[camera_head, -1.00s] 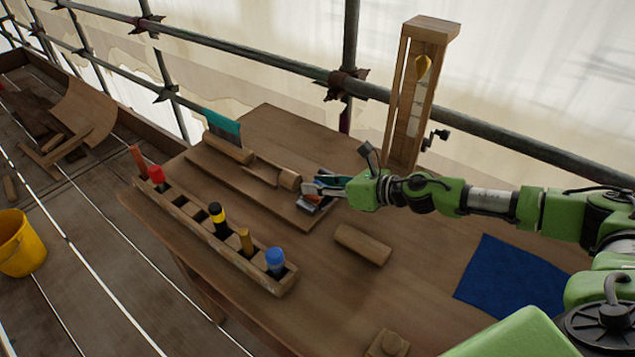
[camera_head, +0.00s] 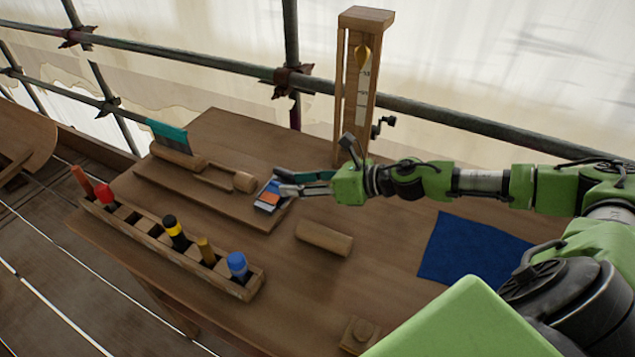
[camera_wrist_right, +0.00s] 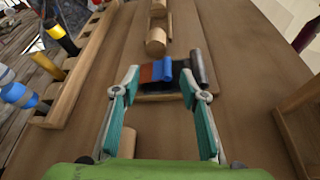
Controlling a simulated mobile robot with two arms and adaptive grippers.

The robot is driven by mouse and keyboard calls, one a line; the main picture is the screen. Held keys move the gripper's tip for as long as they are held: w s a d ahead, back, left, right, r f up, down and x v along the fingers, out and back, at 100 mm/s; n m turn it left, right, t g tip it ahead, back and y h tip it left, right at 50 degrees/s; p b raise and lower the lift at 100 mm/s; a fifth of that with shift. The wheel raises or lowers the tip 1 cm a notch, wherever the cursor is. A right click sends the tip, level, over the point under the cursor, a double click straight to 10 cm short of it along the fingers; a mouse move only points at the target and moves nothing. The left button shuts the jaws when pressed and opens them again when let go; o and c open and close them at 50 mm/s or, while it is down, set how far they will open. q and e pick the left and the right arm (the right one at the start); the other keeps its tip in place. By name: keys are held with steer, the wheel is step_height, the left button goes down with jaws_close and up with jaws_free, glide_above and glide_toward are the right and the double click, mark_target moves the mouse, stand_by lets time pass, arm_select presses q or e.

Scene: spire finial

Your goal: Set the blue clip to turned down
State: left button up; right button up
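The blue clip (camera_head: 270,188) is at the near end of a wooden board on the workbench, beside an orange-red piece. In the right wrist view the clip (camera_wrist_right: 162,69) shows as a blue strip between the orange-red piece and a dark, rounded part. Its exact tilt is hard to tell. My right gripper (camera_head: 279,182) is just to the right of the clip in the head view. My left gripper is out of view.
A wooden rack (camera_head: 150,240) with several coloured handles stands along the left edge. A loose wooden block (camera_head: 324,238) lies near my gripper. A blue cloth (camera_head: 470,248) lies to the right. A tall wooden frame (camera_head: 343,95) stands at the back.

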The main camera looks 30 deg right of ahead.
steer(key=shift+v, duration=2.05)
steer(key=shift+s+d, duration=0.25)
steer(key=shift+s, duration=0.05)
steer(key=shift+r, duration=0.15)
